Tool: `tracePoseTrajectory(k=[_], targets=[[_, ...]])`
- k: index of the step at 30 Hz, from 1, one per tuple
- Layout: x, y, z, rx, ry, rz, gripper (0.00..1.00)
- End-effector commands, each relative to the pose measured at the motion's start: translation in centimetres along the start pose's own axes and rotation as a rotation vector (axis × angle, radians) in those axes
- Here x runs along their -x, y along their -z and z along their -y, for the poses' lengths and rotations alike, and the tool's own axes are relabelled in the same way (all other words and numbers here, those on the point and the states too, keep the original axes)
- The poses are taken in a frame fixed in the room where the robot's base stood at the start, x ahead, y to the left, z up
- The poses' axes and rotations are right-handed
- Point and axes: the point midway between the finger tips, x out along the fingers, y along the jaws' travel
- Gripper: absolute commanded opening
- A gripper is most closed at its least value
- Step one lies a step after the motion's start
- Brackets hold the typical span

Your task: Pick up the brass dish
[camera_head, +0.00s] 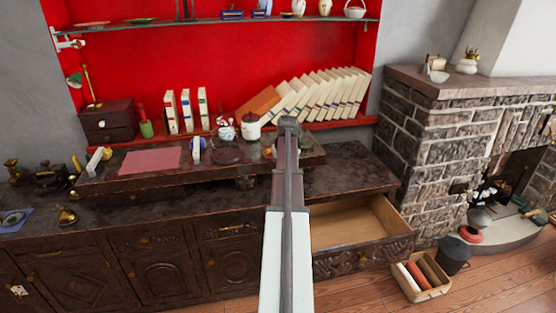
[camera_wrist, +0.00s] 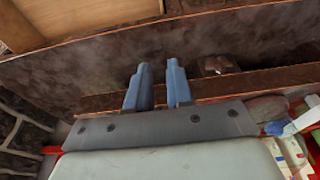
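My gripper (camera_wrist: 159,66) shows two blue-grey fingers in the wrist view, with a gap between them and nothing held. They are over the dark desk top (camera_wrist: 90,75). In the head view my gripper (camera_head: 289,123) is at the end of my raised arm, its fingers not clear. A round metallic dish (camera_head: 12,217) lies on a blue cloth at the far left of the head view, well away from my gripper. I cannot tell for sure that it is the brass dish. A small brownish metallic thing (camera_wrist: 220,65) sits near the raised shelf edge in the wrist view.
An open drawer (camera_head: 350,222) juts out at the front right. Leaning books (camera_head: 320,95), a white jar (camera_head: 250,126) and a dark box (camera_head: 107,122) stand at the back. A small brass piece (camera_head: 67,216) is at the left. A brick fireplace (camera_head: 440,150) stands at the right.

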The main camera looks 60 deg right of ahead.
Motion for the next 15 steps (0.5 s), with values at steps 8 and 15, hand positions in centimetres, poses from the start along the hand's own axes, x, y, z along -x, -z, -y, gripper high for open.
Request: tracePoseTrajectory(k=[8, 15], targets=[[0.0, 0.1, 0.0, 0.000, 0.000, 0.000, 0.38], [-0.1, 0.3, 1.0, 0.013, 0.003, 0.000, 0.38]])
